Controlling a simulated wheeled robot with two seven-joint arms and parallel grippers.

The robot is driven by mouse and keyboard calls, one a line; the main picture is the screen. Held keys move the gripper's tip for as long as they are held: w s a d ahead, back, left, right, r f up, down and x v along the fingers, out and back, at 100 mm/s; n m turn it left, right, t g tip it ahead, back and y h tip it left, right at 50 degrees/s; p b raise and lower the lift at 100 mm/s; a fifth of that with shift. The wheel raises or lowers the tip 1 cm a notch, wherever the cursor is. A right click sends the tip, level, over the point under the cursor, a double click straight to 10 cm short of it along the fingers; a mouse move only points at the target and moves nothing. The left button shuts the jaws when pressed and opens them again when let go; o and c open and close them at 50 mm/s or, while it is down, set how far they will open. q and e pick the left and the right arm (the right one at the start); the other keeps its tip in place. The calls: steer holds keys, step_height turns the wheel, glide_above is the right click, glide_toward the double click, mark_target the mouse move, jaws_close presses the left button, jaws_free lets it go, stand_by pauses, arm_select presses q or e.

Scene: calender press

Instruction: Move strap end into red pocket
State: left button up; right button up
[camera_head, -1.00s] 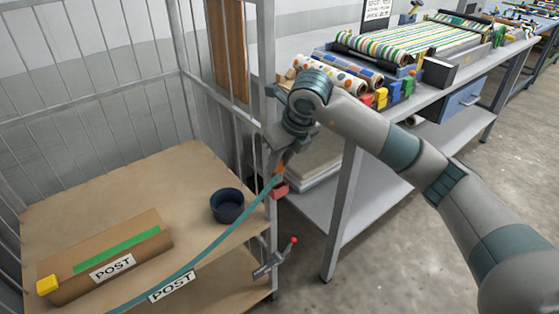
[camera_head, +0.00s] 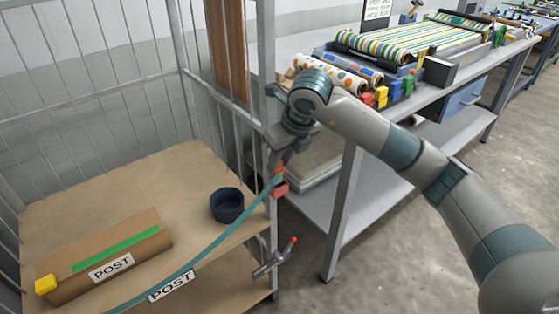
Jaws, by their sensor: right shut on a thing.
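The teal strap (camera_head: 220,240) runs from the lower left along the cart shelf's front edge, up to the cart's right post. Its orange end (camera_head: 279,169) is in my right gripper (camera_head: 278,166), which is shut on it. The red pocket (camera_head: 280,189) is on the post, just below the strap end. The strap end is right above or at the pocket; I cannot tell whether it is inside. My left gripper is not in view.
On the cart shelf (camera_head: 170,185) are a brown parcel (camera_head: 150,248) marked POST and a dark blue bowl (camera_head: 227,205). A red-tipped clamp lever (camera_head: 283,254) sticks out below the pocket. A grey workbench (camera_head: 340,215) with rolls and coloured blocks stands at the right.

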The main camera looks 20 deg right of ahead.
mark_target(279, 171)
steer(key=shift+f+b, duration=1.7)
stand_by(1.6)
steer(key=o, duration=1)
steer(key=v, duration=1.7)
steer(key=shift+r, duration=0.25)
steer(key=shift+a, duration=0.1)
